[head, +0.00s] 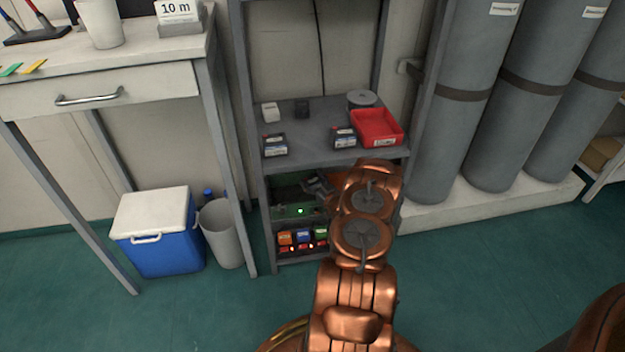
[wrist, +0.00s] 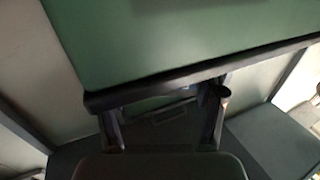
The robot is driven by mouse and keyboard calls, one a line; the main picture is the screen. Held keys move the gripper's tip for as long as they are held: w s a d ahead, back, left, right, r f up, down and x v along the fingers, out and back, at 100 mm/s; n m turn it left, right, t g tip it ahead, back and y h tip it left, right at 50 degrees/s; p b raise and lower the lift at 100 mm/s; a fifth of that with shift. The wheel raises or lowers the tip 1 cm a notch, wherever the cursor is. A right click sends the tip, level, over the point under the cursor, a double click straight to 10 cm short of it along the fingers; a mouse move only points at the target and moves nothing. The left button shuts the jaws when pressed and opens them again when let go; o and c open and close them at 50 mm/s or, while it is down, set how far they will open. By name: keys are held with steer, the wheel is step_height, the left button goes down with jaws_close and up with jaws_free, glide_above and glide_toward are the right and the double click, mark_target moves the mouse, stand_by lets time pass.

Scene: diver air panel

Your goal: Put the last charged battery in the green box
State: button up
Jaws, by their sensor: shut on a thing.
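My gripper (head: 318,187) reaches into the shelf bay below the red tray; my arm covers part of that bay. A dark green, box-like thing (head: 285,212) sits there, with a small green light showing at its front. In the wrist view a large green panel with a dark edge (wrist: 180,40) fills the top and covers the fingertips. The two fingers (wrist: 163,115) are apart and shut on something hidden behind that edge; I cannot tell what. On the bottom level stand an orange battery (head: 285,238), a blue battery (head: 304,236) and a green battery (head: 320,233), with red lights below them.
The shelf board above (head: 310,150) carries a red tray (head: 376,128), small dark boxes (head: 275,146) and a round grey thing (head: 361,99). A bin (head: 221,235) and a blue cooler (head: 160,235) stand left. Grey cylinders (head: 465,100) stand right.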

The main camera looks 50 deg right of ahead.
steer(key=shift+f, duration=0.35)
steer(key=o, duration=1.5)
steer(key=shift+r, duration=0.15)
steer(key=shift+r, duration=0.45)
steer(key=p+v, duration=0.3)
steer(key=v, duration=0.9)
